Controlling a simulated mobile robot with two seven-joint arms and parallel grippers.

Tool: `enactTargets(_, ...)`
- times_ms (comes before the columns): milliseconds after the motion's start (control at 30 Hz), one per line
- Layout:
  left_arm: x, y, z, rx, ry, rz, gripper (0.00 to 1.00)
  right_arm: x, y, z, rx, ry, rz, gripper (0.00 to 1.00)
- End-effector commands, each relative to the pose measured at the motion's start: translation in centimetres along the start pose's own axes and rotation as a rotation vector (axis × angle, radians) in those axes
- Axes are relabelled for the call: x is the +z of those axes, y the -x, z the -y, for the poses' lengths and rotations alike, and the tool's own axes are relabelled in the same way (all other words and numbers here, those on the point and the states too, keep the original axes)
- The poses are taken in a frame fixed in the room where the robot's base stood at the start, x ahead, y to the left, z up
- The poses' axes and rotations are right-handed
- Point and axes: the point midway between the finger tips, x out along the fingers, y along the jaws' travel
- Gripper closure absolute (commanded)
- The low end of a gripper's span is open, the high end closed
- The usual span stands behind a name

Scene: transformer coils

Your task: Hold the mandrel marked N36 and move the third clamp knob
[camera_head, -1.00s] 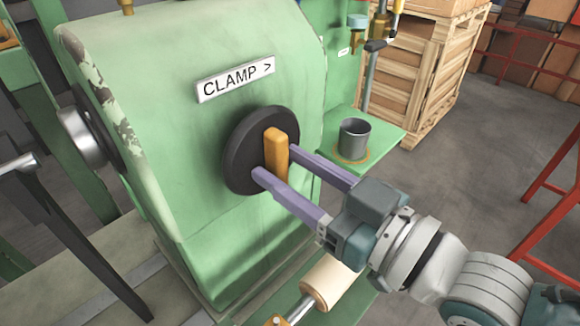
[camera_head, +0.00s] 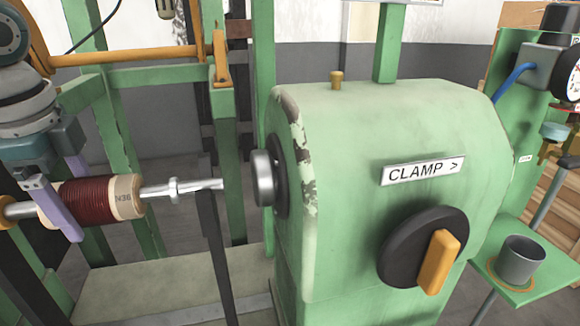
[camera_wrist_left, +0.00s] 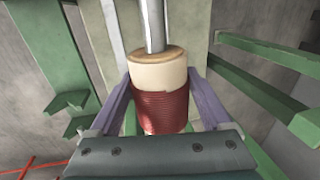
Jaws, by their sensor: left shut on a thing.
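The mandrel (camera_head: 124,197) is a pale wooden cylinder wound with dark red wire. My left gripper (camera_head: 82,225) is shut around the wound part, with one finger on each side; the mandrel also shows between the fingers in the left wrist view (camera_wrist_left: 158,75). A metal shaft (camera_head: 170,190) runs from the mandrel towards the round metal spindle end (camera_head: 264,178), with a visible gap between them. The clamp knob (camera_head: 438,262), an orange handle on a black disc, stands nearly upright, tilted right. No gripper touches it.
The green machine housing (camera_head: 345,140) bears a CLAMP sign (camera_head: 422,171) with an arrow pointing right. A dark upright post (camera_head: 213,235) stands by the shaft's end. A grey cup (camera_head: 520,260) sits on a green shelf at the right. An orange bar (camera_head: 130,57) crosses above the mandrel.

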Motion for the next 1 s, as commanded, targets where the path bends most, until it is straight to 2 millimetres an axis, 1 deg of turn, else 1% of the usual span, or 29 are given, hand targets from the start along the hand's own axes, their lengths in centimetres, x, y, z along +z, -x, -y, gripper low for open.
enactTargets(233, 0.0, 0.1, 0.1, -0.003, 0.0, -0.002, 1.0, -0.1, 0.2, 0.0, 0.0, 0.0, -0.001, 0.47)
enactTargets(267, 0.0, 0.1, 0.1, -0.004, 0.0, -0.002, 0.17, -0.1, 0.2, 0.0, 0.0, 0.0, -0.001, 0.47)
enactTargets(400, 0.0, 0.1, 0.1, -0.003, 0.0, -0.001, 0.01, 0.0, 0.1, 0.0, 0.0, 0.0, -0.001, 0.47)
enactTargets(633, 0.0, 0.1, 0.0, -0.001, 0.0, -0.001, 0.0, 0.0, 0.1, 0.0, 0.0, 0.0, 0.0, 0.47)
enactTargets(733, 0.0, 0.6, 0.1, -0.003, -0.001, -0.002, 0.0, -0.1, 0.1, 0.0, 0.0, 0.0, 0.0, 0.47)
enactTargets(867, 0.0, 2.6, 0.1, -0.005, -0.002, -0.002, 0.0, -0.2, 0.1, 0.0, 0.0, 0.0, 0.0, 0.47)
enactTargets(1000, 0.0, 5.5, 0.1, -0.007, -0.001, -0.002, 0.0, -0.2, 0.1, 0.0, 0.0, 0.0, 0.0, 0.47)
